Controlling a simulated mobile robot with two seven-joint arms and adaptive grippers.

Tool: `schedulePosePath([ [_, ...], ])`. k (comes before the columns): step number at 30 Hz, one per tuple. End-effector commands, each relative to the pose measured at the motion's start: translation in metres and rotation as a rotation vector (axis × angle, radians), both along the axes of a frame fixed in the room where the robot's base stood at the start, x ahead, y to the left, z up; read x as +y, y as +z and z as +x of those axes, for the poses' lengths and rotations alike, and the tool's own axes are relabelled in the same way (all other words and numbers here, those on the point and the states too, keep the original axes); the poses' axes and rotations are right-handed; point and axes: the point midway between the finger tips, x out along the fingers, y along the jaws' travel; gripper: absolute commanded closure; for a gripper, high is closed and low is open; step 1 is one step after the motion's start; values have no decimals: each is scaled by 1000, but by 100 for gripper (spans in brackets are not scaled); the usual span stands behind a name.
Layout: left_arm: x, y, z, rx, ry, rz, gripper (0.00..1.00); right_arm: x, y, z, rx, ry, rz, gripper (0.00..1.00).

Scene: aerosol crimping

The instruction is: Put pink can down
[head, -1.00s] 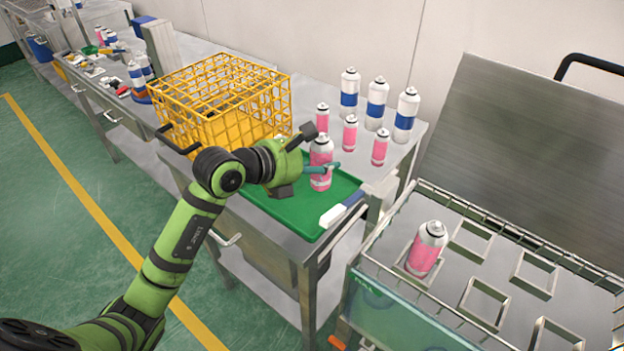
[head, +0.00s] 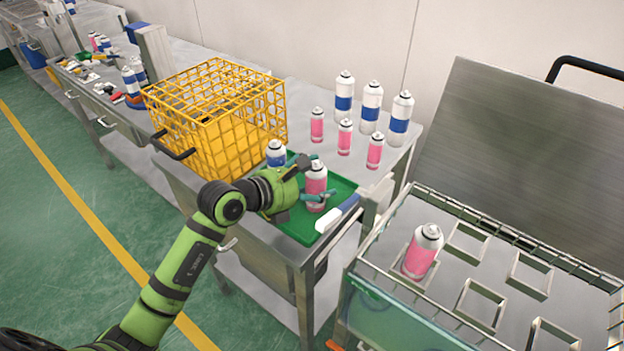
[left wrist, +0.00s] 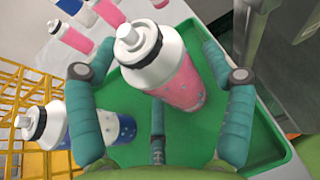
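A pink-and-white spray can (head: 316,182) stands on the green tray (head: 343,188), at the corner of the steel table. It appears upright, with its base at the tray surface. In the left wrist view the can (left wrist: 178,78) sits between the teal fingers. My left gripper (head: 318,196) reaches around it from the left. Its fingers are spread, with green tray visible between them and the can, so it looks open. Whether a fingertip still touches the can is hard to tell. My right gripper is not in view.
A blue-and-white can (head: 276,153) stands left of the pink can, near the yellow wire basket (head: 215,115). Several blue and small pink cans (head: 345,137) stand behind. A white-and-blue tool (head: 336,215) lies at the tray's edge. Another pink can (head: 421,255) stands in the slotted tank at right.

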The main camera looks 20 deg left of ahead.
Motion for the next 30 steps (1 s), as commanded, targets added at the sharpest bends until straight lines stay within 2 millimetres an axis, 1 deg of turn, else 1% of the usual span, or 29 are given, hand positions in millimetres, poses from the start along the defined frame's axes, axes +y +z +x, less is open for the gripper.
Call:
schedulePosePath([
  [7,0,0,0,1,0,1,16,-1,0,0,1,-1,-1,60],
  [11,1,5,-2,0,1,2,16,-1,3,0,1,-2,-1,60],
  [14,9,8,-13,0,2,4,16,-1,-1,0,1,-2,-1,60],
  [24,42,34,-70,1,0,4,16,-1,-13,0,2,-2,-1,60],
  [30,54,46,-91,1,1,1,16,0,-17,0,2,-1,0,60],
])
